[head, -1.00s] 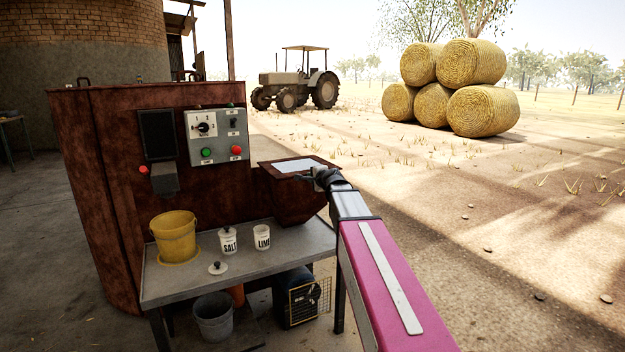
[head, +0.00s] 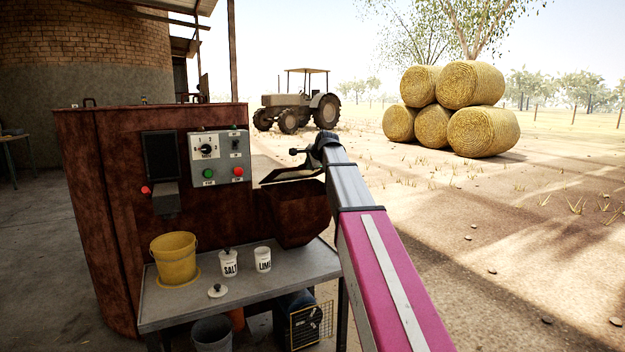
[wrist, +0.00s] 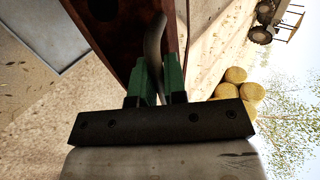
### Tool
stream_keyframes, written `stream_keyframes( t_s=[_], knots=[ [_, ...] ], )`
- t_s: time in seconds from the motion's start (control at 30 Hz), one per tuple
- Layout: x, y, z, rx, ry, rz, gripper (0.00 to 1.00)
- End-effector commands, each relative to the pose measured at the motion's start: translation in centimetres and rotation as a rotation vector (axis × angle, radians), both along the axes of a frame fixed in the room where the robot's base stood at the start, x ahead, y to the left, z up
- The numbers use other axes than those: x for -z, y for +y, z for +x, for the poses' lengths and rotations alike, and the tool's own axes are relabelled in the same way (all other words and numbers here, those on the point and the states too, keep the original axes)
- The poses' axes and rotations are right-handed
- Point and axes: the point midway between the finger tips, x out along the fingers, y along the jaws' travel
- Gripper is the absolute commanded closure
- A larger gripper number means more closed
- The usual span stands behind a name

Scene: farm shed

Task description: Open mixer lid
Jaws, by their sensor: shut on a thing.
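The mixer is a rust-brown machine (head: 95,190) with a hopper (head: 300,215) on its right side. The hopper's lid (head: 291,175) is raised and tilted, and a gap shows between it and the hopper rim. My gripper (head: 308,151) is just above the lid in the head view, with its fingers hard to make out. In the wrist view, the green fingers of my gripper (wrist: 160,72) are shut on a curved grey handle (wrist: 154,38). A brown panel, apparently the lid (wrist: 112,35), lies beside it. The hopper's inside is mostly hidden.
A control panel (head: 219,159) is on the mixer's front. The grey table (head: 205,300) below holds a yellow bucket (head: 173,260), a salt jar (head: 229,263) and a lime cup (head: 263,260). Open ground lies to the right, with hay bales (head: 460,110) and a tractor (head: 300,105) farther off.

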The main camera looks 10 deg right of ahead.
Motion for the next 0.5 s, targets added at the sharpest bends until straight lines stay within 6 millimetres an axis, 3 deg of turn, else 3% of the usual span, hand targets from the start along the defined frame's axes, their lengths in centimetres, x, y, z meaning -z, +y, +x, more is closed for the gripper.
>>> stream_keyframes(
  t_s=[0.03, 0.3, 0.5],
  knots=[
    [-1.5, 0.2, 1.2, -0.001, 0.03, -0.011, 1.0],
    [-7.4, 1.5, 5.6, 0.0, 0.247, -0.081, 1.0],
    [-10.5, 2.7, 8.8, -0.001, 0.401, -0.129, 1.0]
  ],
)
